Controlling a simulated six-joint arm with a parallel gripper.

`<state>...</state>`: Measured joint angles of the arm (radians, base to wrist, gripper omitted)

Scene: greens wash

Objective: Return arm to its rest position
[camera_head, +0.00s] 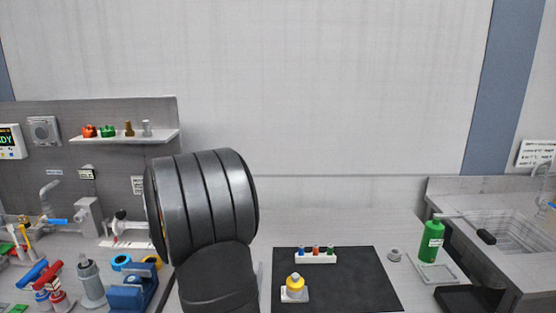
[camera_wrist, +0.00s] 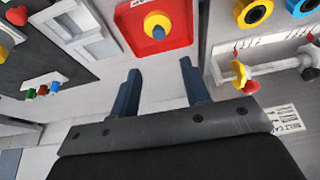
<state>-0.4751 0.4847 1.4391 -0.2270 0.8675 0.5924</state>
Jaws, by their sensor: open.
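My gripper (camera_wrist: 159,66) shows in the wrist view with its two blue-grey fingers spread apart and nothing between them. It is hidden in the head view, where only my dark arm links stand left of the middle. In the wrist view, a red tray (camera_wrist: 128,35) with a yellow, blue-centred piece (camera_wrist: 158,26) in it appears beyond the fingertips, apart from them.
In the head view, a black mat (camera_head: 345,285) carries a white rack (camera_head: 316,257) of small bottles and a yellow-topped item (camera_head: 295,285). A green bottle (camera_head: 432,240) and sink (camera_head: 510,232) are right. Tools and valves crowd the left; a shelf (camera_head: 125,137) hangs above.

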